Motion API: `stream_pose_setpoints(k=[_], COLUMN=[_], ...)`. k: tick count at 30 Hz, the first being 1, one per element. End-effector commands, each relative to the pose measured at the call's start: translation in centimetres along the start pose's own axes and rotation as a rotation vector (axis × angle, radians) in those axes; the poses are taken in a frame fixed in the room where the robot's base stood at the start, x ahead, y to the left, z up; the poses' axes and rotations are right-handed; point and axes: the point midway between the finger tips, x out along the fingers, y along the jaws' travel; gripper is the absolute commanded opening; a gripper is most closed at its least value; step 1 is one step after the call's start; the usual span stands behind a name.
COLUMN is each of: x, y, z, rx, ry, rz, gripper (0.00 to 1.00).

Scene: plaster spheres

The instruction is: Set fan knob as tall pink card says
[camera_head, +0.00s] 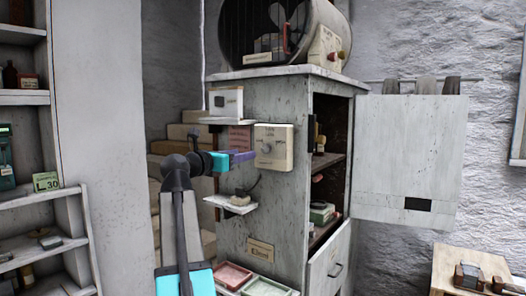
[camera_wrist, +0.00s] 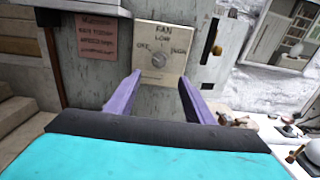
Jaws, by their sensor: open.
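The fan panel (camera_wrist: 176,40) is a cream plate on the grey cabinet side, marked FAN, with OFF at left, LOW at top and HIGH at right. Its round grey knob (camera_wrist: 159,59) is at the middle; I cannot tell where it points. The panel also shows in the head view (camera_head: 283,158). A pink card (camera_wrist: 99,36) with dark lines of writing, too blurred to read, hangs left of the panel; it also shows in the head view (camera_head: 240,137). My gripper (camera_wrist: 160,76) is open and empty, its purple fingers facing the panel, with the knob between them in view.
A small shelf with a white box (camera_head: 226,102) is above left of the panel, and a lower ledge (camera_head: 232,203) is beneath my gripper. The cabinet door (camera_head: 405,150) stands open at right. Pink and green trays (camera_head: 222,275) lie below. A large fan (camera_head: 275,28) sits on top.

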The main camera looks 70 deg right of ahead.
Motion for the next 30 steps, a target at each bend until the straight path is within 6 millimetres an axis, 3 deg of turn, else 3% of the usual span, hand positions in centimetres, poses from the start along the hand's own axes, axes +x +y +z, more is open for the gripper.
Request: stream_pose_setpoints(k=[30], x=[12.6], y=[0.1], z=[0.1], rx=[0.0], ry=[0.001], rz=[-0.001], gripper=[0.48])
